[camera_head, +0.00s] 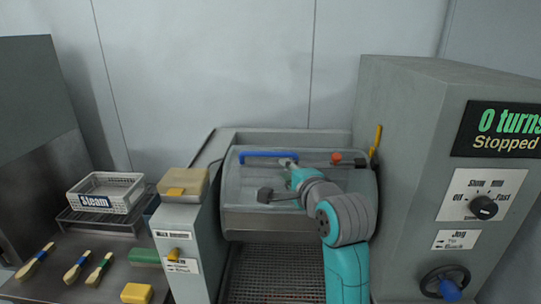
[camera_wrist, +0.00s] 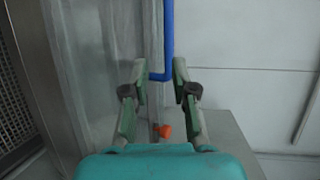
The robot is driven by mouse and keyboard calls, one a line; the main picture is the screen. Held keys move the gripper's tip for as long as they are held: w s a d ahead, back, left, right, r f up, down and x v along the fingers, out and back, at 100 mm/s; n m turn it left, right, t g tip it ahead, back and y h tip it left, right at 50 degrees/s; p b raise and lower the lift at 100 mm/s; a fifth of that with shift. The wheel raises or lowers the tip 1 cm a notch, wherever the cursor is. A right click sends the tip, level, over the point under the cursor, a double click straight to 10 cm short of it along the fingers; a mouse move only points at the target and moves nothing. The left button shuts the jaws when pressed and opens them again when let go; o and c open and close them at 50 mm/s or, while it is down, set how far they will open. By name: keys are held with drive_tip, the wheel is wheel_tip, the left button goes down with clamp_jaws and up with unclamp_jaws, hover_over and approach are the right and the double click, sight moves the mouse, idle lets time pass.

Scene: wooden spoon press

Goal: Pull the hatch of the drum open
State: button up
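The drum (camera_head: 250,186) is a grey cylinder in the housing at the centre of the head view. Its hatch carries a blue handle (camera_head: 262,154), a long bar along the upper front. My gripper (camera_head: 287,163) is close to the right end of this handle. In the wrist view my gripper (camera_wrist: 160,76) is open, its two green fingers apart. The bent lower end of the blue handle (camera_wrist: 167,40) lies between or just beyond the fingertips; I cannot tell if they touch. The hatch's edges are hard to make out, and my arm hides part of the drum.
An orange knob (camera_head: 336,157) and a yellow lever (camera_head: 378,137) are right of the handle. A grey control cabinet (camera_head: 400,150), its display reading "0 turns Stopped", stands close right of my arm.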

sight(271, 155)
drive_tip(key=x, duration=0.7)
drive_tip(key=r+x, duration=0.1)
drive_tip(key=x, duration=0.3)
drive_tip(key=shift+a+r, duration=0.15)
clamp_jaws()
